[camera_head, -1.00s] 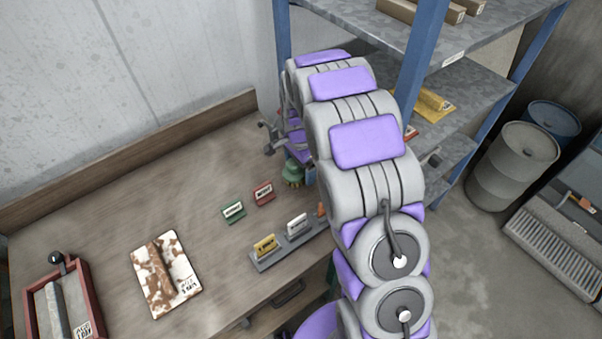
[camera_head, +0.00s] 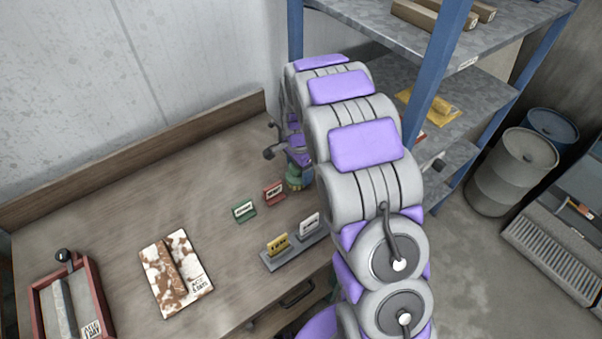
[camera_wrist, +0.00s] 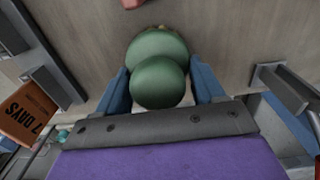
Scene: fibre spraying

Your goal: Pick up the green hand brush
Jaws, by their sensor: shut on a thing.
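The green hand brush (camera_head: 294,184) shows in the head view at the end of my arm, by the right side of the wooden bench. Its rounded green body (camera_wrist: 158,78) fills the middle of the wrist view, between the two blue fingers. My gripper (camera_wrist: 160,88) is shut on it. In the head view my gripper (camera_head: 291,165) sits just above the brush, partly hidden by my arm. The bristles are mostly hidden. I cannot tell whether the brush touches the bench.
Green (camera_head: 244,208) and red (camera_head: 274,193) label cards stand left of the brush. A grey strip (camera_head: 290,254) holds yellow and white cards nearer the front. A stained board (camera_head: 177,272) and a red tray (camera_head: 36,307) lie left. Blue-framed shelving (camera_head: 432,88) stands close right.

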